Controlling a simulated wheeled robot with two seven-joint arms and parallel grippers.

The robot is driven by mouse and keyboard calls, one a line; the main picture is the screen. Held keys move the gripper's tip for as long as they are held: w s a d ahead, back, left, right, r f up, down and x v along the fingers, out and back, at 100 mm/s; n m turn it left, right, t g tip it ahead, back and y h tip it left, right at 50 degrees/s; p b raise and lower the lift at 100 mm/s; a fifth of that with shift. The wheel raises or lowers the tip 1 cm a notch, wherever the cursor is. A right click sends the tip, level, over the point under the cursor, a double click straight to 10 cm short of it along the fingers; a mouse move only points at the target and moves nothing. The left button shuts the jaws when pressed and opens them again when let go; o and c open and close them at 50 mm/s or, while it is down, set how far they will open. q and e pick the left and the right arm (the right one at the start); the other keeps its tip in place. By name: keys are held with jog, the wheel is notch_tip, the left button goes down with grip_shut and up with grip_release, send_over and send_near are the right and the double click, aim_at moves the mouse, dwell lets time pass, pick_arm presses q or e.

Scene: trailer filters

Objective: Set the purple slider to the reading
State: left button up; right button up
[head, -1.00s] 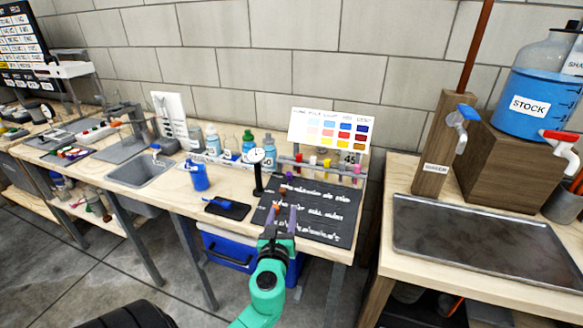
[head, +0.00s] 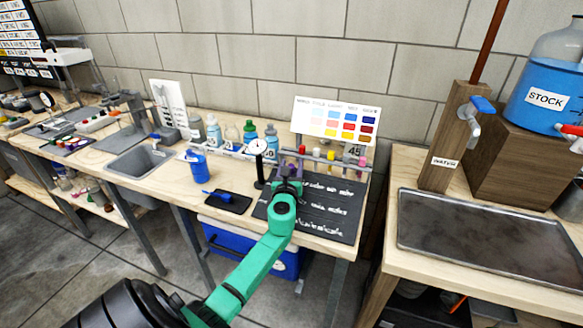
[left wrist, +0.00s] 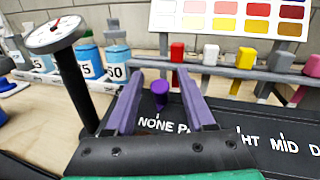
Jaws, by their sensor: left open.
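The purple slider (left wrist: 160,88) is a small purple knob at the back of the black board, just above the "NONE" end of its top row of white labels in the left wrist view. The black slider board (head: 335,222) lies on the bench, partly hidden by my arm in the head view. My left gripper (left wrist: 165,92) is open, its two purple fingers on either side of the knob, with gaps visible. In the head view the left gripper (head: 289,172) is over the board's back left, and the knob is hard to make out there. My right gripper is not in view.
A dial gauge on a black post (left wrist: 70,75) stands close left of the gripper.

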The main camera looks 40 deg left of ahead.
pick_arm(q)
grip_shut()
jog(key=shift+f, duration=0.1)
dwell(1.3)
